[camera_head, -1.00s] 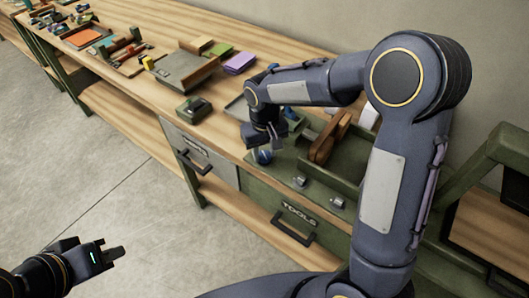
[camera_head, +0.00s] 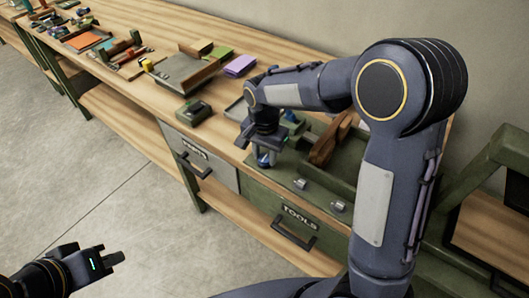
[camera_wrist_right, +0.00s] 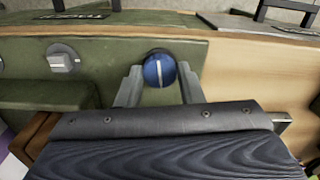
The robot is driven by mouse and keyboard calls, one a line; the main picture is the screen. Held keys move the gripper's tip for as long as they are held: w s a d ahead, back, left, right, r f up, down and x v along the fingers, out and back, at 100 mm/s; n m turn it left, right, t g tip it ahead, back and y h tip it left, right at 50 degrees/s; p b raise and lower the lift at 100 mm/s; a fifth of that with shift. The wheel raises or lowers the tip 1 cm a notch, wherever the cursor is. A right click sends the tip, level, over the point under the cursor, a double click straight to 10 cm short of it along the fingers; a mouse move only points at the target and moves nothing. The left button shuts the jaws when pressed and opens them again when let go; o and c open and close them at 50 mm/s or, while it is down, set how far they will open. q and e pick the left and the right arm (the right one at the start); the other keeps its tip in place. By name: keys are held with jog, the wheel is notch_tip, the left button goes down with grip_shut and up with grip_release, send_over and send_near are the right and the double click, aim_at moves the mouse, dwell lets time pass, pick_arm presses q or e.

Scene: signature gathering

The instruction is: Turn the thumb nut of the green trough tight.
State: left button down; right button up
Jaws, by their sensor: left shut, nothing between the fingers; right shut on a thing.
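The green trough (camera_head: 318,192) sits at the front of the bench, partly hidden by my right arm. A round blue thumb nut (camera_wrist_right: 159,70) with a white stripe is at the trough's front edge. In the wrist view the stripe runs nearly up and down. My right gripper (camera_wrist_right: 160,80) is shut on this nut, one finger on each side. In the head view, my right gripper (camera_head: 264,158) points down and mostly hides the nut. My left gripper (camera_head: 118,258) is shut and empty, out over the floor at lower left.
Two grey knobs (camera_head: 300,184) (camera_head: 338,206) are on the trough's front, right of the gripper. Brown wooden pieces (camera_head: 325,143) stand inside the trough. A small dark green box (camera_head: 193,112) and a grey tray (camera_head: 183,72) lie further left. A tools drawer (camera_head: 280,215) is below.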

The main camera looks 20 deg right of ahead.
aim_at(264, 157)
jog(key=shift+m, duration=0.7)
jog(key=o, duration=1)
jog(key=shift+r, duration=0.1)
notch_tip(264, 157, up, 7)
jog(key=shift+f, duration=0.1)
jog(key=shift+r, duration=0.45)
